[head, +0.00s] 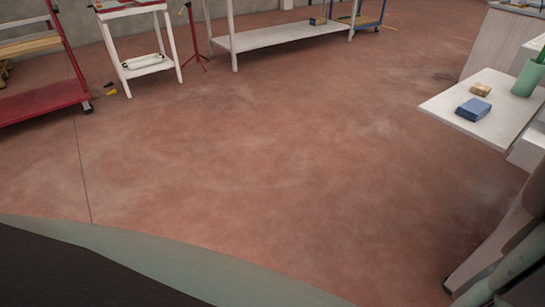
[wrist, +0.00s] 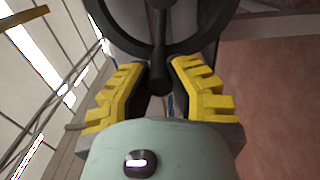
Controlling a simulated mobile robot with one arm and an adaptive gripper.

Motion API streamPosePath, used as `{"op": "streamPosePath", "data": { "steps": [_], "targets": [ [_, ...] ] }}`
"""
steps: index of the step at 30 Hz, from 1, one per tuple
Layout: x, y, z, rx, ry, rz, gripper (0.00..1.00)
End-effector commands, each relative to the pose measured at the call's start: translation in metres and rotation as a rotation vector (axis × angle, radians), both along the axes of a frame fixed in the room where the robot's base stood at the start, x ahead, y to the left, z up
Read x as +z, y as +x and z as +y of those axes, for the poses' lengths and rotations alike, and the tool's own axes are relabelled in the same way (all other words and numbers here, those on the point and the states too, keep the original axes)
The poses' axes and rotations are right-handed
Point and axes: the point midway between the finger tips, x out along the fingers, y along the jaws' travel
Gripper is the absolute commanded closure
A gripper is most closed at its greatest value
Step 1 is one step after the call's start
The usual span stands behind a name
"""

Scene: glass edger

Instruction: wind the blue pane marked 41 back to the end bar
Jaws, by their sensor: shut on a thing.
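My gripper (wrist: 158,80) shows in the wrist view with yellow, stepped fingers on both sides of a black handwheel (wrist: 208,38). The fingers are shut on a dark part at the wheel's near side; whether it is the rim or a handle is hard to tell. A dark spoke or handle runs down the middle of the wheel toward the palm. The blue pane marked 41 and the end bar cannot be made out in either view. The head view does not show my gripper.
In the head view, a white shelf (head: 436,104) at the right holds a blue cloth-like block (head: 474,109), a tan block (head: 481,89) and a green cup (head: 527,78). A red cart (head: 45,103), white trolley (head: 148,66) and long white table (head: 280,38) stand far back. The middle floor is clear.

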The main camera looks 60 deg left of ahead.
Motion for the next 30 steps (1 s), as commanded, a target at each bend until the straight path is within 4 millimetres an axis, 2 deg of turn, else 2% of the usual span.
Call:
{"op": "streamPosePath", "data": {
  "steps": [17, 18, 27, 30],
  "targets": [
    [-0.0009, 0.0004, 0.0008, 0.003, -0.028, -0.002, 1.0],
    [-0.0009, 0.0003, 0.0007, 0.003, -0.028, -0.002, 0.78],
    [-0.0012, 0.0001, 0.0002, 0.001, -0.027, -0.002, 0.48],
    [-0.0014, 0.0, 0.0, 0.001, -0.027, -0.001, 0.48]
  ]
}}
